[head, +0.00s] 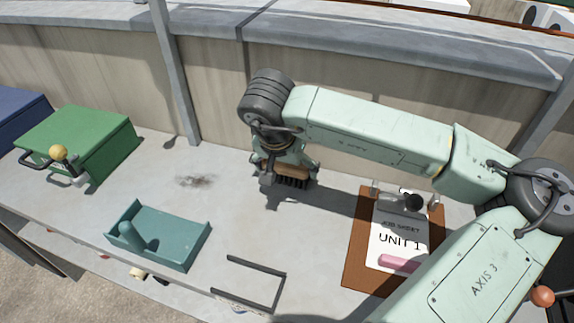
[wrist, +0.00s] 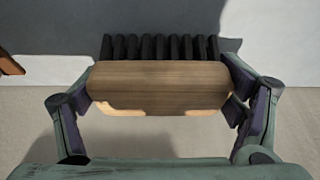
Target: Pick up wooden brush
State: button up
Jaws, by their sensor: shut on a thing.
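The wooden brush (wrist: 160,84) has a light brown wooden body and a row of black bristles. In the wrist view it lies between my two fingers, which touch both ends of the wood. My gripper (wrist: 165,100) is shut on it. In the head view my gripper (head: 286,172) points down over the grey bench, and the brush (head: 292,181) shows partly below it, bristles down. The arm hides part of the brush. I cannot tell whether the bristles touch the bench.
A teal tray (head: 195,250) with a teal cylinder stands front left, near a black U-shaped frame (head: 262,262). A green box (head: 100,135) with a yellow-knobbed lever is at left. A clipboard (head: 364,255) with a pink item lies right. A wall (head: 215,90) runs behind.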

jog(key=shift+r, duration=0.1)
jog(key=shift+r, duration=0.2)
notch_tip(320, 180, up, 3)
jog(key=shift+s+d+f+b, duration=0.1)
jog(key=shift+b, duration=0.8)
jog(key=s+d+b, duration=0.1)
jog(key=s, duration=0.4)
jog(key=s+d+r+b, duration=0.1)
jog(key=s, duration=0.4)
jog(key=s+d+b, duration=0.1)
jog(key=s+d, duration=0.1)
jog(key=s, duration=0.3)
jog(key=shift+s+r, duration=0.15)
jog(key=shift+r, duration=0.1)
jog(key=o, duration=0.6)
jog(key=c, duration=0.4)
